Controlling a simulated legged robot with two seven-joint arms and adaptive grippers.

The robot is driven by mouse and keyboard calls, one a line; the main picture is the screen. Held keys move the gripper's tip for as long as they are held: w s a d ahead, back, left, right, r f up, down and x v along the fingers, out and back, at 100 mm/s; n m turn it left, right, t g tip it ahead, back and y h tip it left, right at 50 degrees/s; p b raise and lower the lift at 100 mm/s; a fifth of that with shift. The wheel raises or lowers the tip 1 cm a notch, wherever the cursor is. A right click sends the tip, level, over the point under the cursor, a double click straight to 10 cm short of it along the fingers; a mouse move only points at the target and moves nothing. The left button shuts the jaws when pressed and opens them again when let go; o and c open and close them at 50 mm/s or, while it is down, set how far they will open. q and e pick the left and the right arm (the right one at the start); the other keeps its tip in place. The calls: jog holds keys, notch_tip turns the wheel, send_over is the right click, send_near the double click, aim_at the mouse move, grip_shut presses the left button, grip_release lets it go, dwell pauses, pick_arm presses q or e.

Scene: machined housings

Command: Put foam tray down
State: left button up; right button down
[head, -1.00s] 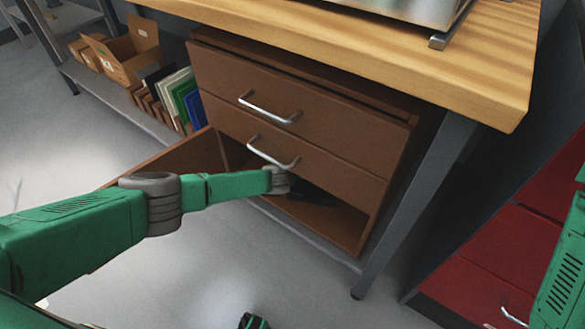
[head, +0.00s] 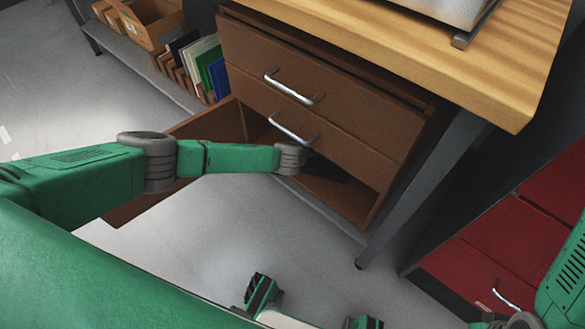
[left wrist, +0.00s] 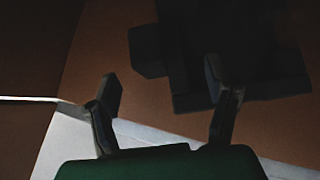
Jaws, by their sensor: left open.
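A very dark, blocky shape (left wrist: 215,55) shows over the brown drawer bottom in the left wrist view. It is too dark to tell whether it is the foam tray or a shadow. My left gripper (left wrist: 160,78) is open, with its two fingers wide apart and nothing visible between them. In the head view, my left gripper (head: 318,168) reaches into the open bottom drawer (head: 150,200), and its fingers are lost in the dark there. My right arm shows at the right edge, but its gripper is out of view.
Two closed brown drawers (head: 300,110) with metal handles sit just above my left gripper. A wooden bench top (head: 480,80) overhangs them. A grey table leg (head: 425,190) stands to the right, then a red cabinet (head: 510,235). Cardboard boxes (head: 150,22) and upright binders lie on the low shelf.

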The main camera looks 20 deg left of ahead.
pick_arm(q)
jog(key=s+p, duration=0.3)
jog(key=s, duration=0.7)
jog(key=s+d+r+m+h, duration=0.3)
jog(key=d+r+m, duration=0.15)
jog(key=d, duration=0.45)
jog(key=s+d+r+m+h, duration=0.25)
jog(key=d+m, duration=0.25)
jog(key=d, duration=0.5)
jog(key=s+d+r+m+g+h, duration=0.1)
jog(key=s+d+r+m+g, duration=0.1)
jog(key=s+m, duration=0.35)
jog(key=s+d+r+m+g+h, duration=0.1)
jog(key=s+d+r+m+g, duration=0.1)
jog(key=s+m, duration=0.4)
jog(key=s+a+m+g+y, duration=0.2)
jog(key=s+a+m+g, duration=0.1)
jog(key=s+a+m, duration=0.7)
jog(key=s+a+r+m+y, duration=0.2)
jog(key=a+r+m, duration=0.1)
jog(key=a, duration=0.7)
jog(key=s+a+r+m+g+y, duration=0.1)
jog(key=s+a+r+m+y, duration=0.2)
jog(key=a, duration=0.8)
jog(key=shift+s+a+r, duration=0.2)
jog(key=shift+a+r, duration=0.05)
